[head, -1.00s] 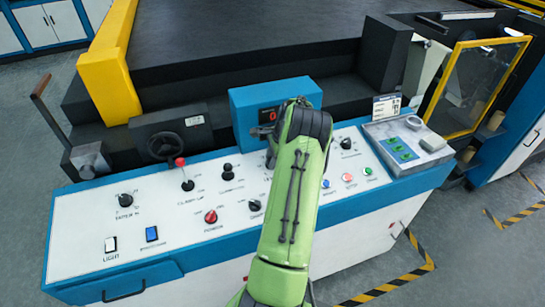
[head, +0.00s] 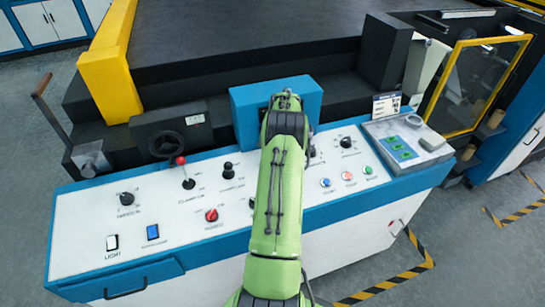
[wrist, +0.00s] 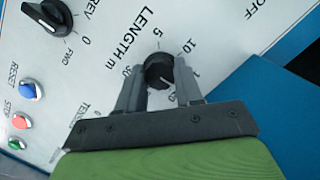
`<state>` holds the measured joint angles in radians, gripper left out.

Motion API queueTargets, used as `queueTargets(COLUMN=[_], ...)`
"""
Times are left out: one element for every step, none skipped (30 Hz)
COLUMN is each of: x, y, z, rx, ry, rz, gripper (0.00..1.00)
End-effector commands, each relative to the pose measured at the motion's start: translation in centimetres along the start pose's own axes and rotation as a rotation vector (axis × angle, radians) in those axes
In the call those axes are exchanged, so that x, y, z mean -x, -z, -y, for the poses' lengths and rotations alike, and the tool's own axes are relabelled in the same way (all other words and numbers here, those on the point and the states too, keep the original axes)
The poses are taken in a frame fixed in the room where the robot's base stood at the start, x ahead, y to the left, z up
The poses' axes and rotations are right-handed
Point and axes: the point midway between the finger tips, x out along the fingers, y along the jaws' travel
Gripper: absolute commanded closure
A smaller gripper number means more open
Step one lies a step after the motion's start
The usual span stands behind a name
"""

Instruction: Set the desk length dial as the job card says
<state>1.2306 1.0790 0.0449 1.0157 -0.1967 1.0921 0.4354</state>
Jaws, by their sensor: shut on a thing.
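The black length dial (wrist: 158,67) shows in the wrist view on the white panel, under the printed words LENGTH m. Numbers 5 and 10 stand around its upper side, with 30 at its left. My gripper (wrist: 160,82) is shut on this dial, one grey finger on each side. I cannot tell surely which number the dial points at. In the head view my green arm hides the dial, my fingers and the front of the blue display box (head: 305,98). A small white card (head: 386,105) stands at the panel's back right; its text is too small to read.
Other controls sit close by: a red-topped clamp lever (head: 184,172), a red knob (head: 211,215), a black selector (head: 346,142) and coloured push buttons (head: 348,177). In the wrist view another black selector (wrist: 47,17) is at the upper left. A grey tray (head: 405,140) lies at the right.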

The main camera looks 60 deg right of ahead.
Motion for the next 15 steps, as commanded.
queueTargets(x=[0.05,0.05,0.04,0.03,0.03,0.02,0.02,0.02,0.01,0.01,0.01,0.00,-0.01,-0.01,-0.02], y=[0.09,0.07,0.06,0.06,0.05,0.04,0.05,0.05,0.05,0.06,0.07,0.05,0.04,0.04,0.05], z=[0.06,0.09,0.10,0.09,0.08,0.11,0.12,0.12,0.14,0.13,0.11,0.16,0.18,0.17,0.16], rx=[0.041,0.070,0.107,0.135,0.163,0.200,0.228,0.256,0.293,0.320,0.347,0.385,0.414,0.442,0.478], ry=[-0.010,-0.016,-0.024,-0.031,-0.037,-0.045,-0.051,-0.058,-0.065,-0.072,-0.078,-0.086,-0.092,-0.099,-0.107], rz=[-0.004,-0.004,-0.003,-0.003,-0.003,-0.003,-0.003,-0.003,-0.004,-0.004,-0.004,-0.004,-0.004,-0.004,-0.004], gripper=[0.95,0.95,0.95,0.95,0.95,0.95,0.95,0.95,0.95,0.95,0.95,0.95,0.95,0.95,0.95])
